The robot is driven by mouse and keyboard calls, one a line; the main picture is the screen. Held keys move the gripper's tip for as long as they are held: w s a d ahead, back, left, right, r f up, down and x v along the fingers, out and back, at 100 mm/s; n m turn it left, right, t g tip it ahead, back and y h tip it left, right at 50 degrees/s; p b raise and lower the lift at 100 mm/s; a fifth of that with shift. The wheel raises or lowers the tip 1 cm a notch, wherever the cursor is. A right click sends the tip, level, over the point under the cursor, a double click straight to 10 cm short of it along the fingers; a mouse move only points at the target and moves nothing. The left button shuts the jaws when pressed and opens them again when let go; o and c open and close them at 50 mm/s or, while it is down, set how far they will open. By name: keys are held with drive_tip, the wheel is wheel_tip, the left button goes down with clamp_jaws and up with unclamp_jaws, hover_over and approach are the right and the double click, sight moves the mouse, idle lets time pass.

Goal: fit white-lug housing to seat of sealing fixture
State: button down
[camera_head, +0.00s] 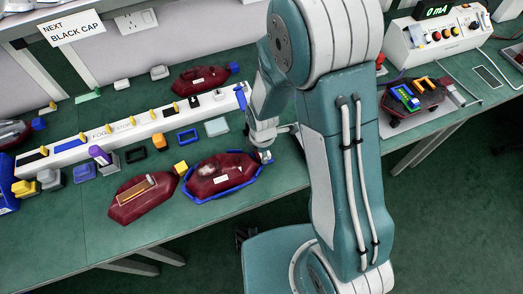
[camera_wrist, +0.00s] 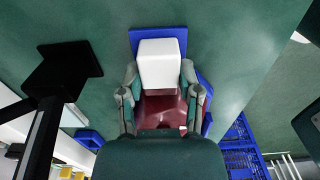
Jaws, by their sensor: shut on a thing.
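The white-lug housing (camera_head: 205,183) is a dark red shell with a white label, lying level at the front of the bench. A blue rim (camera_head: 216,193) runs around its lower edge; I cannot tell whether this is the sealing fixture's seat or how closely the housing fits it. My gripper (camera_head: 268,146) is at the housing's right end, its fingers partly hidden by my arm. In the wrist view my gripper (camera_wrist: 160,95) is shut on the white lug (camera_wrist: 160,62), one finger on each side. Dark red shell (camera_wrist: 162,112) shows between the fingers, with blue behind the lug.
A yellow-lug housing (camera_head: 142,198) lies close at the left. A blue-lug housing (camera_head: 198,79) lies behind the white rack (camera_head: 95,142). Small blocks and frames stand along the rack. At right are a console (camera_head: 436,38) and a dark fixture (camera_head: 412,98) with blue and yellow parts.

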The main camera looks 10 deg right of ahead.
drive_tip(key=shift+c, duration=1)
unclamp_jaws()
drive_tip(key=shift+w+r, duration=0.1)
drive_tip(key=shift+r, duration=3.9)
drive_tip(key=shift+r, duration=0.1)
